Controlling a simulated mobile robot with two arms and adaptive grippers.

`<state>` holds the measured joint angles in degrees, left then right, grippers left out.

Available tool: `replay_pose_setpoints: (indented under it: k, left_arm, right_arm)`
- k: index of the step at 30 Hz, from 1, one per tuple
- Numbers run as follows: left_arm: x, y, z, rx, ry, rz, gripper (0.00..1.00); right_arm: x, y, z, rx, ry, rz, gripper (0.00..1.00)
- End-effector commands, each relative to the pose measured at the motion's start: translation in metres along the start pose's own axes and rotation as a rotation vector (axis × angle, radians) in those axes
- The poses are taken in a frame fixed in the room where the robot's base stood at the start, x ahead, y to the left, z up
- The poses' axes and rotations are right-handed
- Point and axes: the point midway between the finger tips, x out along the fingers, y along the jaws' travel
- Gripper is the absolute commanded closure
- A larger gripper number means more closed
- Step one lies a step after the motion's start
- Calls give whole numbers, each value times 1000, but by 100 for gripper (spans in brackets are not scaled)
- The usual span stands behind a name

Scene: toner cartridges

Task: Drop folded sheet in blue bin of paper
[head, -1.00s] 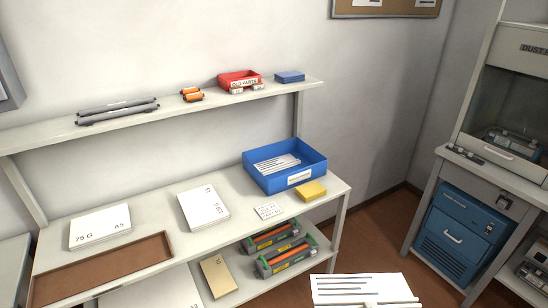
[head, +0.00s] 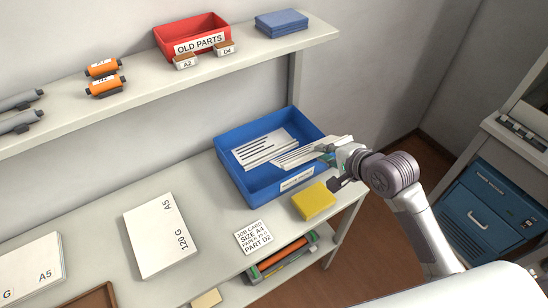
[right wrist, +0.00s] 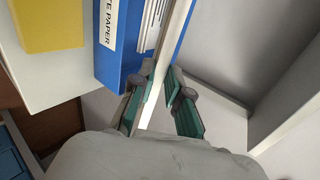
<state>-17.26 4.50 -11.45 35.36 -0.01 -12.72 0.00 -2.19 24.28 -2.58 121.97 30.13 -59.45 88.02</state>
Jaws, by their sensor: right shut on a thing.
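In the right wrist view the green fingers (right wrist: 159,98) are shut on the sheet (right wrist: 169,55), seen nearly edge-on. The bin's blue wall (right wrist: 112,70) is just beyond it. Whether the sheet touches the bin's rim cannot be told. My left gripper is not in view.
A yellow block (head: 314,201) lies close in front of the bin, beside a job card (head: 254,237). A stack of A5 paper (head: 156,234) lies to the left. A shelf (head: 180,101) with a red old-parts bin (head: 192,35) runs above the table.

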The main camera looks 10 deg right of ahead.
Motion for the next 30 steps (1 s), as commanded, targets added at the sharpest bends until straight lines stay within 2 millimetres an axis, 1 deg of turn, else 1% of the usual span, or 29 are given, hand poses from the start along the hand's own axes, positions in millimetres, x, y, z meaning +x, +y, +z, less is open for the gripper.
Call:
replay_pose_setpoints:
  k: [1, 3, 5, 7, 11, 18, 21, 24, 26, 30]
  left_arm:
    - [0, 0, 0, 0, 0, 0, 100]
    - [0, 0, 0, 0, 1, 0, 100]
    - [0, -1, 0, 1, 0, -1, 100]
    - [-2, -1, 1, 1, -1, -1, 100]
    - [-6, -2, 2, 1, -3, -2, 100]
    - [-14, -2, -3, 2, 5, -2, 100]
    - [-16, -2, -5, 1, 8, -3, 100]
    - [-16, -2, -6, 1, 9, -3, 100]
    - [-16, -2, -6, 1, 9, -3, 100]
    - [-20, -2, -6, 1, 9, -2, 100]
  right_arm:
    - [0, -10, -10, -17, -11, 20, 100]
    - [-1, -17, -16, -27, -30, 43, 100]
    - [0, -20, -17, -31, -41, 57, 100]
    - [7, -22, -16, -32, -48, 64, 100]
    - [34, -22, -4, -30, -50, 66, 100]
    - [93, -22, 19, -30, -48, 65, 100]
    - [110, -21, 26, -31, -48, 65, 100]
    - [121, -21, 29, -32, -47, 64, 100]
    - [124, -20, 31, -32, -47, 64, 100]
    - [134, -5, 30, -32, -46, 68, 100]
